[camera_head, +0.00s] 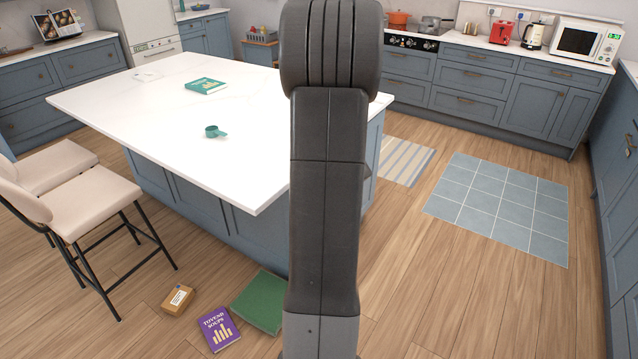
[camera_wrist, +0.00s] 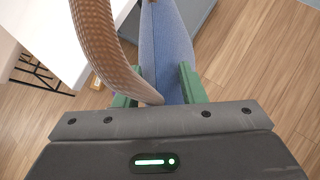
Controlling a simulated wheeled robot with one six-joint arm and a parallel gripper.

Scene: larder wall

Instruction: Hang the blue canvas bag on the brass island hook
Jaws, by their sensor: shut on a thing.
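The blue canvas bag (camera_wrist: 168,45) is held between the green fingers of my gripper (camera_wrist: 158,88) in the wrist view. A brown woven strap (camera_wrist: 105,40) curves up and left from the grip. My gripper is shut on the bag. The head view shows my dark arm upright in front of the island (camera_head: 220,215), but not the gripper or the bag. I cannot make out the brass hook in either view; my arm covers part of the island. A small tan patch beside the strap in the wrist view is too small to identify.
The white island top bears a green book (camera_head: 205,86) and a teal cup (camera_head: 214,132). Stools (camera_head: 92,197) stand at its left. A small box (camera_head: 178,299), a purple book (camera_head: 219,328) and a green flat item (camera_head: 260,302) lie on the floor. Floor at right is clear around a tiled mat (camera_head: 500,205).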

